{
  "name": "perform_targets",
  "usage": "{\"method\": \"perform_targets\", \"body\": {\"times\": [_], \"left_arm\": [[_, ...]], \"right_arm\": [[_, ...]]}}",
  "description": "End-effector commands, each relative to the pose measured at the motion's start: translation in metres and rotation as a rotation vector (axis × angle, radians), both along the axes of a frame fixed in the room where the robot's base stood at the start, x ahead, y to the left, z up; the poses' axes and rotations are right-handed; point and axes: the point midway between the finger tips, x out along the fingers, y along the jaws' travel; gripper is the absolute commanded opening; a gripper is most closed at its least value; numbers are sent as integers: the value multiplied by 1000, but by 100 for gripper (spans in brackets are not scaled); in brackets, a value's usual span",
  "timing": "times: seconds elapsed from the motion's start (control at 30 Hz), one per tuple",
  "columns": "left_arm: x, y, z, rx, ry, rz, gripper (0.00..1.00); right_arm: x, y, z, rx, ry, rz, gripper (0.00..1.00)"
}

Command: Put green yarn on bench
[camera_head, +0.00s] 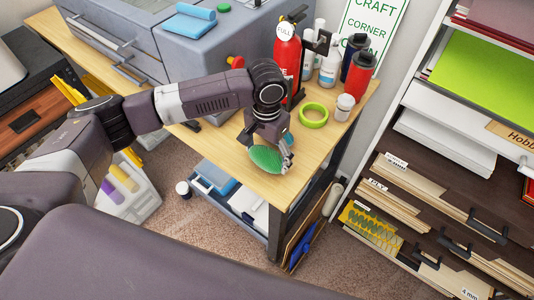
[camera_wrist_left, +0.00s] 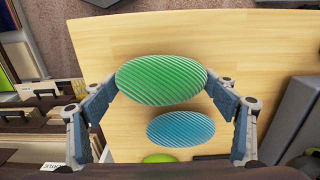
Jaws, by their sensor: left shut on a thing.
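The green yarn (camera_head: 268,158) is a striped oval ball at the front end of the wooden bench (camera_head: 236,168). My left gripper (camera_head: 271,150) points down over the bench and is shut on the green yarn. In the left wrist view the green yarn (camera_wrist_left: 160,80) spans between the two fingers. I cannot tell whether its underside touches the bench top. A blue yarn ball (camera_wrist_left: 180,129) lies close by on the bench, partly hidden behind my gripper in the head view. My right gripper is not in view.
A green tape ring (camera_head: 313,115), a white cup (camera_head: 344,107), bottles and a red extinguisher (camera_head: 287,58) stand farther back on the bench. A grey machine (camera_head: 160,40) fills its left rear. A filing shelf (camera_head: 440,190) is at right.

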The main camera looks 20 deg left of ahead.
Motion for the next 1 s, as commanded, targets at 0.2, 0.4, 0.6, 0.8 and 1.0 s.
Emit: {"method": "perform_targets", "body": {"times": [0.2, 0.4, 0.6, 0.8, 1.0], "left_arm": [[0, 0, -1, 0, 1, 0, 55], [0, 0, -2, 0, 0, 0, 96], [0, 0, -2, 0, 0, 0, 96], [1, 0, 4, -2, -2, 0, 96], [2, -1, 38, -2, -5, 0, 96]], "right_arm": [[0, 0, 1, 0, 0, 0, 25], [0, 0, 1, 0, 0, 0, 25], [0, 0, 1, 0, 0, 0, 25], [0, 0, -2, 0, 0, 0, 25], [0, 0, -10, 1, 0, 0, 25]]}}
